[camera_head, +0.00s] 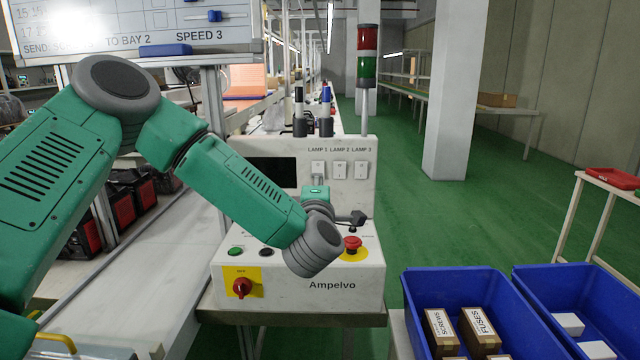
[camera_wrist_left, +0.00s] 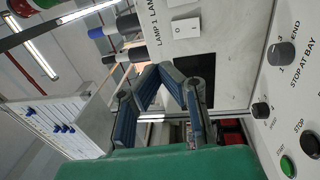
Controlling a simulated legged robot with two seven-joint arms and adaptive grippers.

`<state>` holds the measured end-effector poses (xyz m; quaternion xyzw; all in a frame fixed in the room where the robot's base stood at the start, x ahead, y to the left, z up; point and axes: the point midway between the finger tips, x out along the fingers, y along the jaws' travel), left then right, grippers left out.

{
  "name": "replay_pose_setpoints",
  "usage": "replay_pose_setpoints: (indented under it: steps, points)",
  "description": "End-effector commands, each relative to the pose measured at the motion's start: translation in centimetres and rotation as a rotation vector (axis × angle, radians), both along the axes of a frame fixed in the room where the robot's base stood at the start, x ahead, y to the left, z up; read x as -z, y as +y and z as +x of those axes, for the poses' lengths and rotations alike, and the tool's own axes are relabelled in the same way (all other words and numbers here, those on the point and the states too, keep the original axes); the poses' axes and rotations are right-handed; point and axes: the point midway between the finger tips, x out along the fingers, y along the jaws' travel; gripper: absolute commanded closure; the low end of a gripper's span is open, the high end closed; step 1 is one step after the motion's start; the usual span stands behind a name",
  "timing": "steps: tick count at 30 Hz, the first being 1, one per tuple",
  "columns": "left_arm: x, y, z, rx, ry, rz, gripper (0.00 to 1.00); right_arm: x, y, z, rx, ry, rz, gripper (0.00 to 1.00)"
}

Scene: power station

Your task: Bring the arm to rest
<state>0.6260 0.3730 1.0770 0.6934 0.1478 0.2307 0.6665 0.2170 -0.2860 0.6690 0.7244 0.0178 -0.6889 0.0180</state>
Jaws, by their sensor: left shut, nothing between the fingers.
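My left arm comes in from the left in the head view and bends down over the control box (camera_head: 350,290) marked Ampelvo. Its wrist is in front of the sloped panel and hides part of it. My right gripper is not in view.
The box carries a red emergency button (camera_head: 352,243), a red rotary switch (camera_head: 242,288) and a green button (camera_head: 236,252). A red and green signal lamp (camera_head: 367,55) stands behind it. Blue bins (camera_head: 425,285) with cartons stand at right. A conveyor (camera_head: 140,260) runs at left.

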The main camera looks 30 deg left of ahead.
Motion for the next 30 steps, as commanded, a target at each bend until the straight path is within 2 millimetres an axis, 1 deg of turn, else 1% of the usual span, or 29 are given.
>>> replay_pose_setpoints:
  steps: [4,8,11,14,15,17,18,20,21,23,24,26,27,29,30]
  points:
    - [0.1,0.2,0.0,-0.001,0.000,-0.001,1.00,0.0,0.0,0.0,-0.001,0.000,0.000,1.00]
    - [0.2,0.0,0.0,0.002,0.005,0.003,1.00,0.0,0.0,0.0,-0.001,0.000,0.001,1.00]
    - [1.7,-1.3,0.0,0.040,0.055,0.035,1.00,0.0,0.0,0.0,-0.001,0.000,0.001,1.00]
    - [5.7,-4.1,-0.5,0.135,0.182,0.117,1.00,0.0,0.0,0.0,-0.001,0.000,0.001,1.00]
    - [7.9,-5.5,-1.0,0.187,0.252,0.162,1.00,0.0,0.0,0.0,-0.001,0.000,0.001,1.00]
    - [11.7,-7.6,-2.2,0.275,0.370,0.239,1.00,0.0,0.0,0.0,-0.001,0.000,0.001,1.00]
    - [14.3,-8.9,-3.3,0.339,0.450,0.293,1.00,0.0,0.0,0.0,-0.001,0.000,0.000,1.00]
    - [18.3,-10.5,-5.3,0.434,0.571,0.370,1.00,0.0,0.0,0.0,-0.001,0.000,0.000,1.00]
    - [20.8,-11.4,-6.9,0.497,0.650,0.422,1.00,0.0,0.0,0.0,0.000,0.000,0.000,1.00]
    - [24.4,-12.4,-9.6,0.595,0.767,0.499,1.00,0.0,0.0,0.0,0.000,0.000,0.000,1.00]
    - [26.7,-13.0,-11.6,0.661,0.845,0.550,1.00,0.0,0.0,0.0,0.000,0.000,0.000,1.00]
    - [29.8,-13.6,-14.9,0.763,0.960,0.625,1.00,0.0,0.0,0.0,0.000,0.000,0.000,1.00]
    - [31.8,-13.8,-17.4,0.832,1.037,0.674,1.00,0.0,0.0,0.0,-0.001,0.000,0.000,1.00]
    - [34.4,-13.8,-21.2,0.938,1.150,0.747,1.00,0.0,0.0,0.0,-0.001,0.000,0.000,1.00]
    - [35.9,-13.6,-23.8,1.009,1.223,0.793,1.00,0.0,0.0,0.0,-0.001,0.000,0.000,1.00]
